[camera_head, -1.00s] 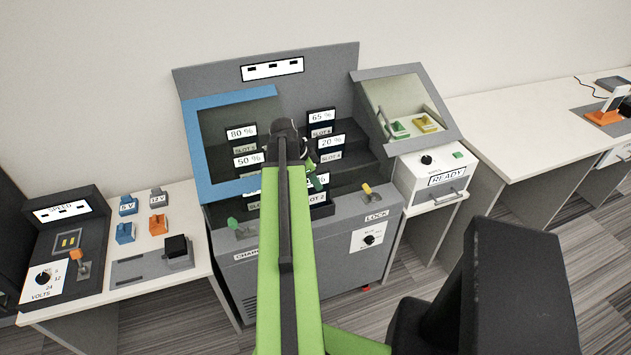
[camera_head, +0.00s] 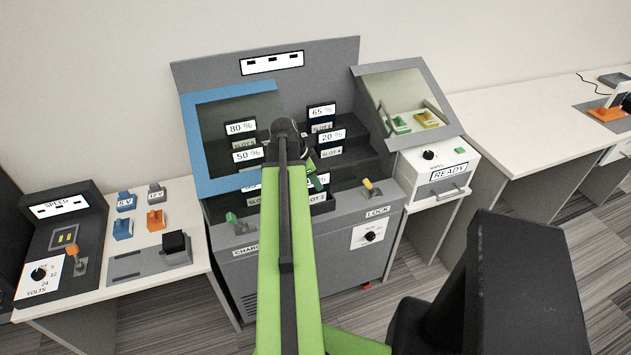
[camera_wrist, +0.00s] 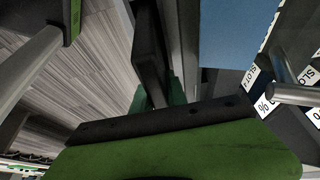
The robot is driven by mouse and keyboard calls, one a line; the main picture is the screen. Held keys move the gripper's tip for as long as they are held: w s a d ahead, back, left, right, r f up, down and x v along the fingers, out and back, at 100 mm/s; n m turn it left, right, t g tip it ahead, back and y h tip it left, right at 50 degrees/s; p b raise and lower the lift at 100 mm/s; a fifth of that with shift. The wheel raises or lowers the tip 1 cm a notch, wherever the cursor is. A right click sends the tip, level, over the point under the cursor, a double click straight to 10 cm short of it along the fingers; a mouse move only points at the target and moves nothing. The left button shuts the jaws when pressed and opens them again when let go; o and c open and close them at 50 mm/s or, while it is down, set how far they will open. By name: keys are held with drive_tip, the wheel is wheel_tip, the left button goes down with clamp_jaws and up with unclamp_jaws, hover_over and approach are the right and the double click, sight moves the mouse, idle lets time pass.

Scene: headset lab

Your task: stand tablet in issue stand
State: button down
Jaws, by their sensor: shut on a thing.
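My gripper (camera_head: 317,181) is over the front row of the grey charging cabinet, its green fingers partly hidden behind my arm in the head view. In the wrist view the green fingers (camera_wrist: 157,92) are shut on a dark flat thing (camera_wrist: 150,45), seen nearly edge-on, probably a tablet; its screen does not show. Upright tablets with percent readings stand behind slot labels: 80 % (camera_head: 241,128), 50 % (camera_head: 248,156), 65 % (camera_head: 321,111) and 20 % (camera_head: 332,136). An orange stand (camera_head: 600,114), possibly the issue stand, is on the right-hand table.
A READY box (camera_head: 440,175) stands at right. The white right-hand table (camera_head: 530,120) has bare room left of the stand.

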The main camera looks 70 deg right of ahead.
drive_tip(key=c, duration=1.3)
unclamp_jaws()
drive_tip(key=shift+o, duration=0.2)
drive_tip(key=p+v, duration=1.6)
drive_tip(key=v, duration=0.1)
drive_tip(key=shift+a+r, duration=0.15)
drive_tip(key=shift+w, duration=0.1)
